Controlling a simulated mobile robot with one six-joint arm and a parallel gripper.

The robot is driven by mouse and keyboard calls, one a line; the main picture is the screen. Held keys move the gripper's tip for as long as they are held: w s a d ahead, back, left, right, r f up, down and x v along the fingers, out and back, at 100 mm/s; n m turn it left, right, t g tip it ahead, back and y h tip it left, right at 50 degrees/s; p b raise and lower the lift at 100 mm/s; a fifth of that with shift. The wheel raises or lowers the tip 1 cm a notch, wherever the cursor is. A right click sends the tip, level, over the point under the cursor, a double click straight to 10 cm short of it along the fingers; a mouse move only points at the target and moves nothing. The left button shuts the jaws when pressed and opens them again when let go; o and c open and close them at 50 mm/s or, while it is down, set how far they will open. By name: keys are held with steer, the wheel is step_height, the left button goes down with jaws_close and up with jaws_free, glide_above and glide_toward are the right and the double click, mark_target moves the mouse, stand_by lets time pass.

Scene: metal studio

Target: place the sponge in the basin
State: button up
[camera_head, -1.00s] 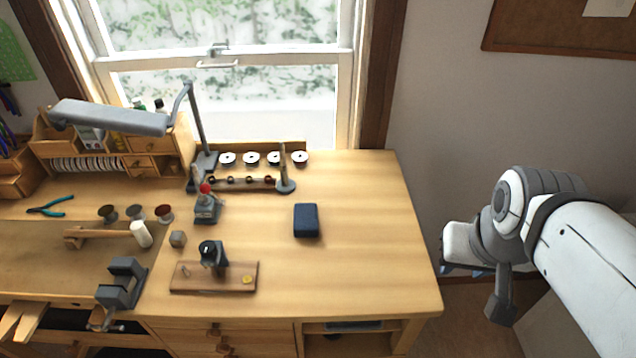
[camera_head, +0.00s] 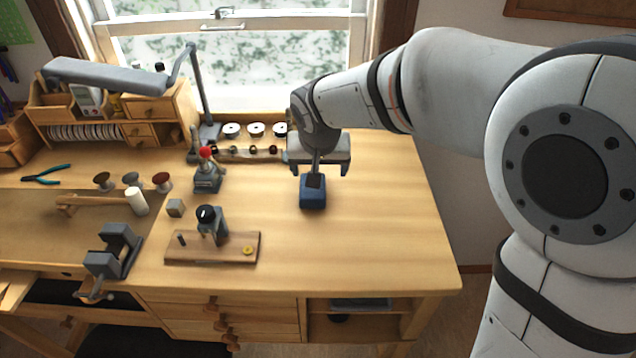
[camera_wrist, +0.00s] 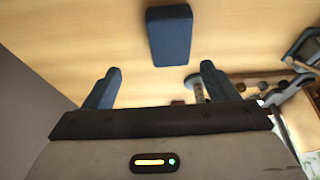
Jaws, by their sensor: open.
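A dark blue block (camera_head: 313,196), the only sponge-like thing I see, lies on the right part of the wooden workbench. My gripper (camera_head: 318,171) is above and around its far end in the head view and hides part of it. In the wrist view, the block (camera_wrist: 169,36) lies beyond the fingertips, roughly in line with the gap between them. My gripper (camera_wrist: 159,69) is open, with nothing between its fingers. No basin can be made out in either view.
The bench (camera_head: 385,240) is clear right of the block. A wooden board with a grey tool (camera_head: 212,248) stands to its left, a red-topped tool (camera_head: 207,172) farther back. A rack with spools (camera_head: 256,130), a lamp (camera_head: 110,77) and the window are behind.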

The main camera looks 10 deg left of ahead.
mark_target(313, 190)
steer(key=shift+w+a+f, duration=0.1)
steer(key=shift+a+f, duration=0.3)
steer(key=shift+a, duration=0.3)
steer(key=shift+w+a+f, duration=0.1)
steer(key=shift+f, duration=0.25)
steer(key=p+x, duration=0.1)
steer(key=x, duration=0.6)
steer(key=shift+w+r, duration=0.1)
steer(key=shift+c, duration=0.3)
steer(key=c, duration=1.1)
steer(key=shift+o, duration=0.2)
steer(key=shift+r, duration=0.1)
